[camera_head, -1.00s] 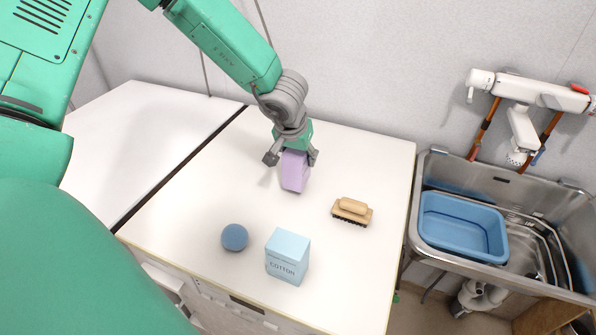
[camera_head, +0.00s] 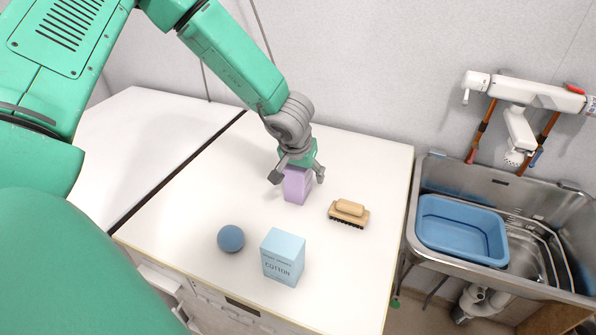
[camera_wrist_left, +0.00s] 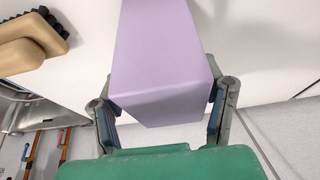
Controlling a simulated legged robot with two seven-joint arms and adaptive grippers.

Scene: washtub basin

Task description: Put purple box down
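The purple box (camera_head: 297,187) is upright in my left gripper (camera_head: 298,177), above or on the white tabletop behind the brush. In the head view I cannot tell whether its base touches the surface. In the left wrist view the purple box (camera_wrist_left: 163,55) fills the middle, and the fingers of my left gripper (camera_wrist_left: 163,95) are on its two sides, shut on it. The finger pads are partly hidden by the box. My right gripper is not in view.
A wooden brush (camera_head: 349,211) lies right of the box. A sink with a blue basin (camera_head: 462,229) is at the right. The tabletop left of the box is clear.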

